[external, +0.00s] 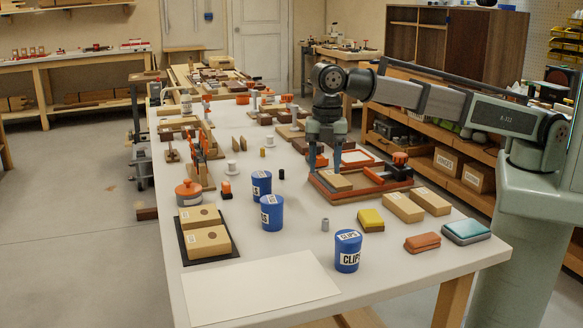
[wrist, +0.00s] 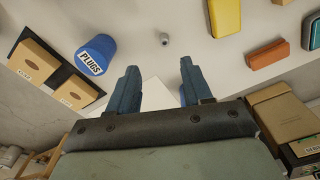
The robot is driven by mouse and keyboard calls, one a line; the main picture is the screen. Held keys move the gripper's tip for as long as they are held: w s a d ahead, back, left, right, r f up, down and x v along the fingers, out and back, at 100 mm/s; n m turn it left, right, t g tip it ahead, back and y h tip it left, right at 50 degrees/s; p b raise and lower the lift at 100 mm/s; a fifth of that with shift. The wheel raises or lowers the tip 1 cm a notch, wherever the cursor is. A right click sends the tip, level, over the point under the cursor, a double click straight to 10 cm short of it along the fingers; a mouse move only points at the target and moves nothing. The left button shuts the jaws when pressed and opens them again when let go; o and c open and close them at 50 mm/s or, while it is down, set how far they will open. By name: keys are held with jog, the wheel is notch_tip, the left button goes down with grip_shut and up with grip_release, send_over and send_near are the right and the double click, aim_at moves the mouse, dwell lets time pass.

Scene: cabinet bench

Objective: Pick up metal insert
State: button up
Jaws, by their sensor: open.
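The metal insert (external: 325,224) is a small grey cylinder standing upright on the white bench, between the blue cans and the yellow block. It also shows in the wrist view (wrist: 164,39), beyond the fingertips and roughly centred between them. My gripper (external: 324,165) is open and points down near the orange-framed wooden tray, behind the insert in the external view. Its two blue fingers (wrist: 160,72) are spread with nothing between them. The gripper is apart from the insert.
A blue CLIPS can (external: 347,252) and a yellow block (external: 370,220) stand near the insert. Two blue cans (external: 271,213) are to its left. The tray (external: 371,190) holds a wooden block. A white sheet (external: 255,290) lies in front; bench around the insert is clear.

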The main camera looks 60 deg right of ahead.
jog(key=s+a, duration=0.1)
jog(key=s, duration=0.1)
send_over(326, 219)
jog(key=shift+n, duration=0.3)
jog(key=f, duration=0.8)
jog(key=shift+s+f, duration=0.1)
jog(key=shift+s, duration=0.1)
jog(key=shift+w+f, duration=0.15)
jog(key=shift+f, duration=1.2)
jog(key=shift+w+f, duration=0.1)
jog(key=shift+f, duration=1.2)
jog(key=shift+c, duration=0.2)
grip_shut()
